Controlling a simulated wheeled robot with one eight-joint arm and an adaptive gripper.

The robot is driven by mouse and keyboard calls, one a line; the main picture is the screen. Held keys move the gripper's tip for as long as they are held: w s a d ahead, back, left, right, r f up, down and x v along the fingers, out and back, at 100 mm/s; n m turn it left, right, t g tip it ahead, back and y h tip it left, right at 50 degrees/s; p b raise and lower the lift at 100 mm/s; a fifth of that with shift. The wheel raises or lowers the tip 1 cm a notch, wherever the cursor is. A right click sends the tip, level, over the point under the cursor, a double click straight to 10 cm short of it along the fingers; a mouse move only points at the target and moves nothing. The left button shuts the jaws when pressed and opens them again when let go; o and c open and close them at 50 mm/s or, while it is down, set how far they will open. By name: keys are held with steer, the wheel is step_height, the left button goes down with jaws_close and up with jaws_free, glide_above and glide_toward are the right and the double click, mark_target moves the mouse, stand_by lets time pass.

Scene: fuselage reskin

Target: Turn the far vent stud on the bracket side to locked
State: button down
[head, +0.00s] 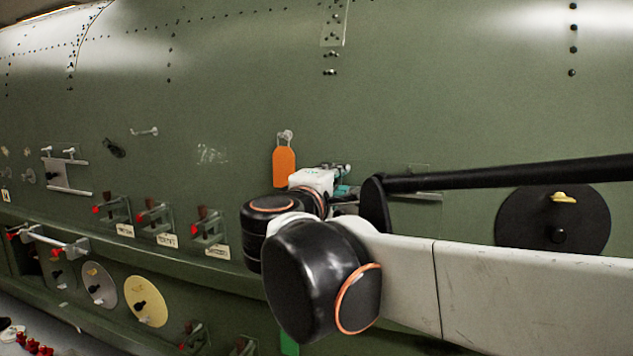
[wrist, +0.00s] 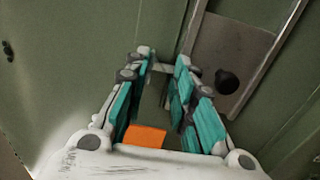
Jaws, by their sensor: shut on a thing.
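My gripper (head: 342,178) is up against the green fuselage skin in the head view, partly hidden by my own wrist. In the wrist view my gripper (wrist: 164,72) has its teal-padded fingers drawn in toward each other at the tips. They are shut on a small pale part (wrist: 163,68), mostly hidden by the fingers; I cannot tell whether it is the vent stud or which way it is turned. An orange patch (wrist: 145,136) shows between the finger bases. A grey panel (wrist: 220,48) with a black knob (wrist: 228,81) lies right of the fingertips.
An orange tag (head: 284,165) hangs left of my gripper. A black disc (head: 520,222) with a yellow handle is at right, behind my arm. Red-tipped latches (head: 208,228), a grey bracket (head: 66,176) and a cream disc (head: 146,301) are at left.

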steer(key=c, duration=1.7)
jaws_free()
steer(key=shift+s+d+f, duration=0.1)
steer(key=shift+d+f, duration=0.1)
steer(key=shift+f, duration=0.1)
steer(key=o, duration=0.4)
steer(key=shift+d, duration=0.1)
steer(key=shift+o, duration=0.9)
steer(key=shift+w+d, duration=0.15)
steer(key=shift+w, duration=0.05)
steer(key=shift+a+r, duration=0.15)
steer(key=shift+a, duration=0.1)
steer(key=shift+s+a, duration=0.15)
steer(key=shift+s, duration=0.2)
steer(key=v, duration=1.1)
steer(key=shift+s, duration=0.15)
